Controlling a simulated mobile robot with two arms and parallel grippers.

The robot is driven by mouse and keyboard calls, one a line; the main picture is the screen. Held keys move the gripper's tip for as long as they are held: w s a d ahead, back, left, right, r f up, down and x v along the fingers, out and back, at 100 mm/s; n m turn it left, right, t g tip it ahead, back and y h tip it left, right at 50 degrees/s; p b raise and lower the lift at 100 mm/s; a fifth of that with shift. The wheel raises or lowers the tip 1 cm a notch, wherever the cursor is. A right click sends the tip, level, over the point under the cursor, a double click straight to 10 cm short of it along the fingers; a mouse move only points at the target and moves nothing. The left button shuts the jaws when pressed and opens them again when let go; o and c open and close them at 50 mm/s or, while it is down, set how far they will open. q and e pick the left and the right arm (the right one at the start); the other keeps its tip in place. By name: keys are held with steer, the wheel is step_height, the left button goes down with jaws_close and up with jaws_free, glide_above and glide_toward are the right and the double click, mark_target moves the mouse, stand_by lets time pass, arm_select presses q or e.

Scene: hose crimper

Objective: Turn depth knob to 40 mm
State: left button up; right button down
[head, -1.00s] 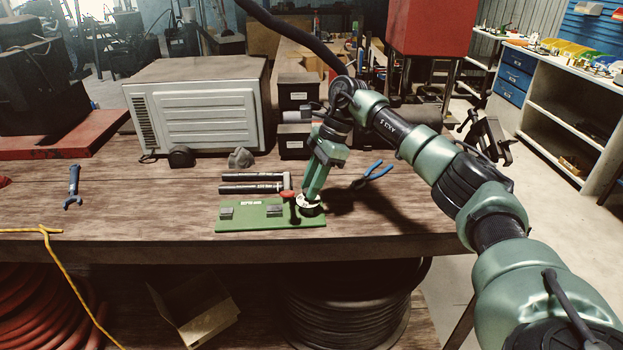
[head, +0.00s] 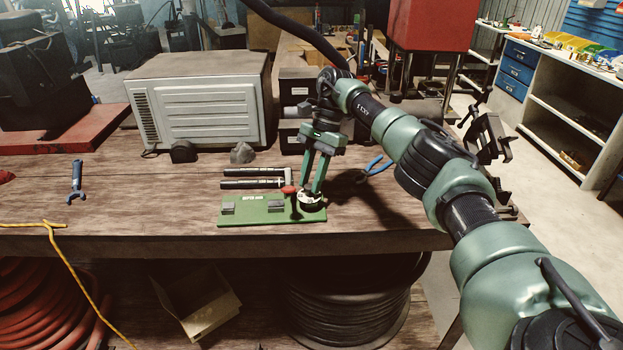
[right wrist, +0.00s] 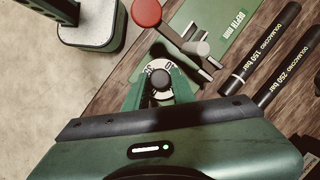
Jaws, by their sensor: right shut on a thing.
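The depth knob (head: 311,202) is a round dial with a pale numbered ring, at the right end of the green panel (head: 240,220) on the bench. My right gripper (head: 311,192) points down with one finger on each side of the knob and is shut on it. In the right wrist view the knob's dark centre cap (right wrist: 161,83) shows between the green fingers. A few dark digits show on the ring, but I cannot read the setting surely. The panel lettering "DEPTH mm" shows there too.
A red-topped lever (head: 289,189) stands close beside the knob. Two black cylinders (head: 252,184) lie behind the panel. Blue-handled pliers (head: 376,167) lie to the right. A large light metal box (head: 200,105) stands behind. The bench left of the panel is mostly clear.

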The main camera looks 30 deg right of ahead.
steer(key=shift+r, duration=0.15)
steer(key=c, duration=1.2)
jaws_free()
steer(key=shift+o, duration=0.2)
steer(key=shift+w+d+r, duration=0.15)
steer(key=shift+d+r, duration=0.15)
steer(key=shift+r, duration=0.1)
steer(key=v, duration=0.4)
steer(key=shift+b, duration=0.4)
steer(key=shift+p+v, duration=1.35)
steer(key=shift+p, duration=0.15)
